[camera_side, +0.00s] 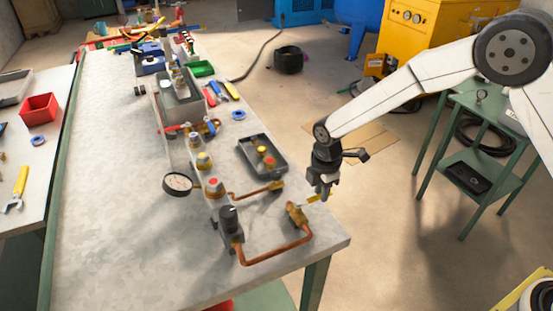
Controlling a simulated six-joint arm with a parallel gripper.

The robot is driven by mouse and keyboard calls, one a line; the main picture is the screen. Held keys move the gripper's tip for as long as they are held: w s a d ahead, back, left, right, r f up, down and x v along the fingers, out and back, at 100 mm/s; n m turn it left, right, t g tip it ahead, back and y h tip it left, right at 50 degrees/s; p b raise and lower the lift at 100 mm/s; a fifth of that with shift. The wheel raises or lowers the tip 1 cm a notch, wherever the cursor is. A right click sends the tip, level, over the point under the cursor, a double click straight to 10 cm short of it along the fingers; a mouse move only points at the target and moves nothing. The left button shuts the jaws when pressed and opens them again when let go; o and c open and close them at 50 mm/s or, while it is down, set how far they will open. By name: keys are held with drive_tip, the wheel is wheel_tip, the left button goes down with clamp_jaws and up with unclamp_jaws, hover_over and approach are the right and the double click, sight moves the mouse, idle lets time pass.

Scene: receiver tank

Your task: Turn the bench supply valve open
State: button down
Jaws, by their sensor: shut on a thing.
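The bench supply valve (295,213) is a small brass body at the right end of a copper pipe, near the front right corner of the bench. A short yellow lever handle (313,198) sticks out from it to the right. My gripper (320,194) points down at the bench's right edge, just right of the valve body. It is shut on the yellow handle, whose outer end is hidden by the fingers. The exact grip is too small to see.
A copper pipe (275,255) loops from a grey-and-black fitting (229,219) to the valve. A round gauge (177,183) and several brass fittings stand left. A dark tray (245,148) lies behind. The bench front (150,260) is clear.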

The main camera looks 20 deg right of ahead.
drive_tip(key=shift+s, duration=0.15)
drive_tip(key=s+m, duration=0.1)
drive_tip(key=m, duration=0.1)
drive_tip(key=s+m, duration=0.1)
drive_tip(key=m, duration=0.2)
drive_tip(key=shift+s+a, duration=0.2)
drive_tip(key=shift+a, duration=0.15)
drive_tip(key=m, duration=0.1)
drive_tip(key=s+a+m, duration=0.1)
drive_tip(key=m, duration=0.1)
drive_tip(key=s+m, duration=0.1)
drive_tip(key=shift+a+m, duration=0.25)
drive_tip(key=shift+m, duration=0.05)
drive_tip(key=a+m, duration=0.1)
drive_tip(key=m, duration=0.1)
drive_tip(key=s+a+m, duration=0.1)
drive_tip(key=m, duration=0.1)
drive_tip(key=shift+s, duration=0.1)
drive_tip(key=shift+s+a+m, duration=0.1)
drive_tip(key=shift+a+m, duration=0.45)
drive_tip(key=shift+m, duration=0.55)
drive_tip(key=shift+s+a+m, duration=0.1)
drive_tip(key=shift+a+m, duration=0.45)
drive_tip(key=shift+m, duration=0.55)
drive_tip(key=c, duration=0.5)
unclamp_jaws()
drive_tip(key=shift+c, duration=0.2)
drive_tip(key=shift+r, duration=0.1)
